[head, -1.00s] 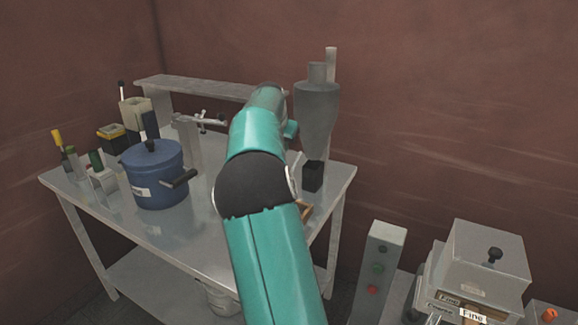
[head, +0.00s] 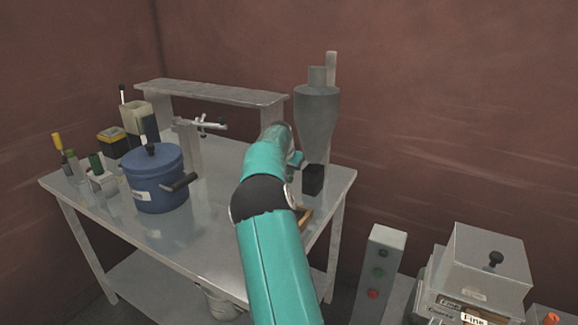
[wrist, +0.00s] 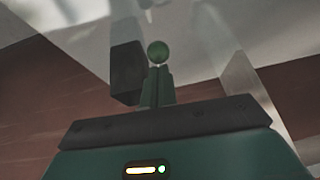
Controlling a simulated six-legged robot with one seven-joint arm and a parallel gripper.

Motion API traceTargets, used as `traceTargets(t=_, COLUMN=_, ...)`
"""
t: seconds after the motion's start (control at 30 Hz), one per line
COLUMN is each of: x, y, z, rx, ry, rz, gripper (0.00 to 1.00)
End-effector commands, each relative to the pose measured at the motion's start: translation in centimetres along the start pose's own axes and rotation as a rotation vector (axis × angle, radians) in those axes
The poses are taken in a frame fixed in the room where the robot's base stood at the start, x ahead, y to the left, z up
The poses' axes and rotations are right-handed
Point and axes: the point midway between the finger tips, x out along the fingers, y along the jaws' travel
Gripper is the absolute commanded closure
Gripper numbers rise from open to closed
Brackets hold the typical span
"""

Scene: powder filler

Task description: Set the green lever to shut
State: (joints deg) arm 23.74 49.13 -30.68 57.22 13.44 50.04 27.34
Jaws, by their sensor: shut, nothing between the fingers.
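A green ball knob (wrist: 158,51), apparently the end of the green lever, shows in the wrist view just past my fingertips. It lines up with the fingers, and I cannot tell whether they touch it. The rest of the lever is hidden, so its setting cannot be read. My gripper (wrist: 157,74) is shut, with its two dark green fingers together and nothing between them. In the head view my arm covers the fingers and the lever, near the right end of the metal table (head: 225,245).
A grey hopper (head: 317,115) with a black block (head: 313,180) below it stands just right of my wrist. A blue pot (head: 153,180) stands on the left. A raised shelf (head: 212,93) runs along the back. A button box (head: 378,265) stands at the lower right.

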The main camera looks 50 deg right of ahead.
Motion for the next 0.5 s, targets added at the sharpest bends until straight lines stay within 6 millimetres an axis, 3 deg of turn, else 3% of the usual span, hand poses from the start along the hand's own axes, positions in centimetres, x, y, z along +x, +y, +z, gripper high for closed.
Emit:
traceTargets(t=0.33, x=0.2, y=0.0, z=0.0, rx=-0.001, ry=0.0, rz=0.0, gripper=1.0)
traceTargets(t=0.5, x=2.0, y=0.0, z=0.4, rx=-0.002, ry=-0.002, rz=0.002, gripper=1.0)
